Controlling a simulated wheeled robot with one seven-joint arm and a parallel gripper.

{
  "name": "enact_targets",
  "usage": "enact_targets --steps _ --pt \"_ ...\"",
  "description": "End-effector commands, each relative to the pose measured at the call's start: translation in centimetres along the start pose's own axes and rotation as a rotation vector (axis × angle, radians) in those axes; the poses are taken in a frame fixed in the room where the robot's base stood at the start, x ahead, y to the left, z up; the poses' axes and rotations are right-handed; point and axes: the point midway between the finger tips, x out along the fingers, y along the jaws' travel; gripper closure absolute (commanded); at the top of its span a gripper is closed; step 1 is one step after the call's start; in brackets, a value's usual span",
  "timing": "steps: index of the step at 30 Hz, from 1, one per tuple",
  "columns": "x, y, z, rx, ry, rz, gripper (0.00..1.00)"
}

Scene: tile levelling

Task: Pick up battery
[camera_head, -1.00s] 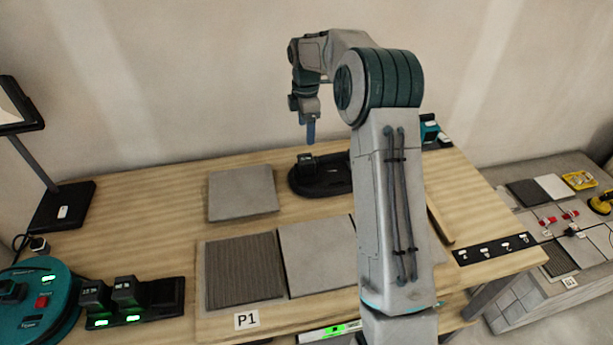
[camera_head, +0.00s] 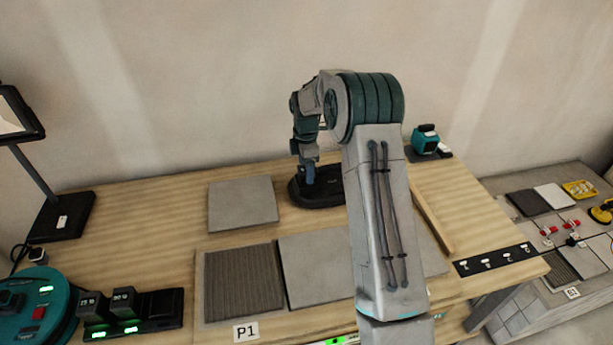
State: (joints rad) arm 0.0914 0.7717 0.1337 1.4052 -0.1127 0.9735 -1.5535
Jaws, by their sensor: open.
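My gripper (camera_head: 308,176) points down over the black oval device (camera_head: 328,188) at the back middle of the table. Its jaws are open, though the gap between them is too small to make out. The small dark block on that device, which looks like a battery, is hidden behind the gripper; I cannot tell whether the fingers touch it. Two dark batteries, a left one (camera_head: 93,305) and a right one (camera_head: 125,300), stand in the black charger (camera_head: 165,306) at the front left, with green lights below them.
A grey tile (camera_head: 242,203) lies left of the device. A ribbed panel (camera_head: 243,285) and another grey tile (camera_head: 312,268) lie in front. A teal tool (camera_head: 425,140) stands at the back right. A teal round machine (camera_head: 38,303) is at the left. My arm hides part of the table.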

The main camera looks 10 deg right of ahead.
Motion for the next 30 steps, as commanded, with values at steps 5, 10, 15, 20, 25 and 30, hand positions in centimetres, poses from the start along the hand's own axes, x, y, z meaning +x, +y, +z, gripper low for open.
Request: enact_targets --steps 5,10,15,20,25,30 --pt "1.8 0.1 -0.1 -0.001 0.0 0.001 0.27" --pt "2.0 0.1 0.0 -0.001 0.0 0.002 0.27" --pt "2.0 0.1 0.0 -0.001 0.0 0.002 0.52" --pt "1.9 0.1 0.0 0.0 0.0 0.002 0.8" --pt "1.9 0.1 0.0 0.0 0.0 0.002 0.8" --pt "0.7 0.1 0.0 0.0 0.0 0.005 0.8"
